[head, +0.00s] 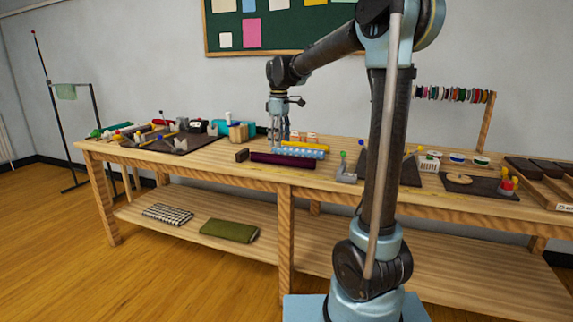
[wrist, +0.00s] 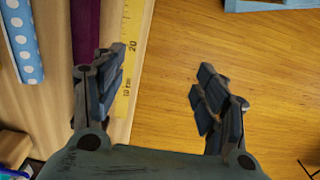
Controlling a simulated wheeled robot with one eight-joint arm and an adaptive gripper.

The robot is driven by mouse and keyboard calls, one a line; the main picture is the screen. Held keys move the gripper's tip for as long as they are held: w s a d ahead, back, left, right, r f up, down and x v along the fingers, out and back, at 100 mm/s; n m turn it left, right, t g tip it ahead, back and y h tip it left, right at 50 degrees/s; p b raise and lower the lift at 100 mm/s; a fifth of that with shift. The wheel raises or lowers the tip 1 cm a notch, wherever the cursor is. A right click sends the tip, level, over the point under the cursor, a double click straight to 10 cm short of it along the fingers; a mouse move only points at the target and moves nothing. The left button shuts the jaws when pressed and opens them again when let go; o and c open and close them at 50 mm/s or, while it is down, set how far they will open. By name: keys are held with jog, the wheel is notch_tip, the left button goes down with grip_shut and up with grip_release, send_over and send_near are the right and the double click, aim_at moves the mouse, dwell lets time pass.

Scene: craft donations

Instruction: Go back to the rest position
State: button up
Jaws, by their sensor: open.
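My gripper (head: 279,138) hangs from the raised arm above the middle of the workbench (head: 225,165). In the wrist view its two fingers (wrist: 160,82) are spread wide with nothing between them. A dark maroon roll (head: 283,159) and a light blue roll with white dots (head: 303,151) lie on the bench near the gripper. In the wrist view the maroon roll (wrist: 86,30) and the dotted roll (wrist: 22,45) are left of the fingers.
A yellow ruler strip (wrist: 128,60) runs along the bench edge, with wooden floor (wrist: 220,40) beyond. Tools and craft items crowd the bench's left end. Dark mats and spools (head: 455,94) are at the right. Folded green cloth (head: 229,230) lies on the lower shelf.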

jog(key=s+d+f+m+t, duration=0.1)
jog(key=s+d+f+m, duration=0.25)
jog(key=s+d, duration=0.5)
jog(key=s+d+f+m, duration=0.2)
jog(key=s+d+m, duration=0.2)
jog(key=s+d, duration=0.45)
jog(key=s+d+f+m, duration=0.2)
jog(key=s+f+m, duration=0.1)
jog(key=s+f, duration=0.4)
jog(key=s+d+f+m+t, duration=0.1)
jog(key=s+d+f+m, duration=0.2)
jog(key=s+f, duration=0.4)
jog(key=shift+s+f, duration=0.4)
jog(key=shift+s, duration=0.75)
